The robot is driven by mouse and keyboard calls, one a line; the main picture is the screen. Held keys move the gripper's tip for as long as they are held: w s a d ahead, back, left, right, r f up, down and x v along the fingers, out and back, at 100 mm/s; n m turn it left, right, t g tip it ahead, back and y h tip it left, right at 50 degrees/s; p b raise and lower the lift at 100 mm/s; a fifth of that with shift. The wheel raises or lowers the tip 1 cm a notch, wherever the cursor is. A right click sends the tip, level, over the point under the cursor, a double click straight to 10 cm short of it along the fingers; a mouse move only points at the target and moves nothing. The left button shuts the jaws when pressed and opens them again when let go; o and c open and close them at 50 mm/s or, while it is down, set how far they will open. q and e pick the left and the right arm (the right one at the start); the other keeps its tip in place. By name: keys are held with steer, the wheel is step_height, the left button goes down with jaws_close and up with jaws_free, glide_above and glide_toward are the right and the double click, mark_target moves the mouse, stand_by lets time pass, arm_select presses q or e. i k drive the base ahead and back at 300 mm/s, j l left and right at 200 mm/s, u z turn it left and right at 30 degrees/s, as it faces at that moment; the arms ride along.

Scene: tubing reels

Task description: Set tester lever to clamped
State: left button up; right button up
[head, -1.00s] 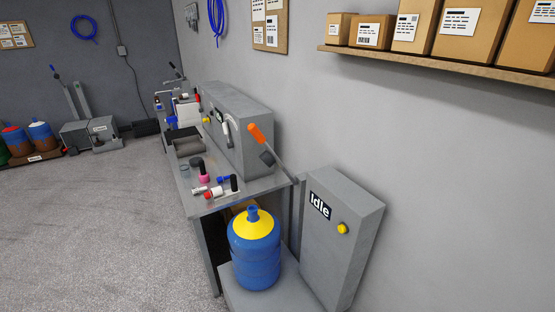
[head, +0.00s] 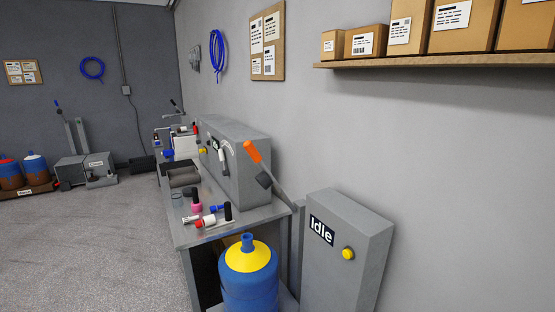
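A grey machine cabinet (head: 345,250) stands at the lower right with a sign reading "Idle" (head: 322,230) and a yellow button (head: 348,254). A lever with an orange grip (head: 252,152) rises beside it, tilted up and to the left, with a dark block on its shaft (head: 275,188). I cannot tell from the picture which lever position counts as clamped. Neither of my grippers is in view.
A metal workbench (head: 205,236) holds a grey box machine (head: 236,160) and several small parts. A shelf (head: 400,64) with cardboard boxes is on the right wall. Open floor (head: 90,250) lies to the left. Other equipment (head: 85,168) stands at the far left.

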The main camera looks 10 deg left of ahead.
mark_target(265, 179)
steer(key=i+j+z, duration=0.1)
steer(key=j+z, duration=0.15)
steer(key=z, duration=0.2)
steer(key=j+z, duration=0.25)
steer(key=z, duration=0.25)
steer(key=j+z, duration=0.25)
steer(key=z, duration=0.2)
steer(key=j+z, duration=0.25)
steer(key=z, duration=0.25)
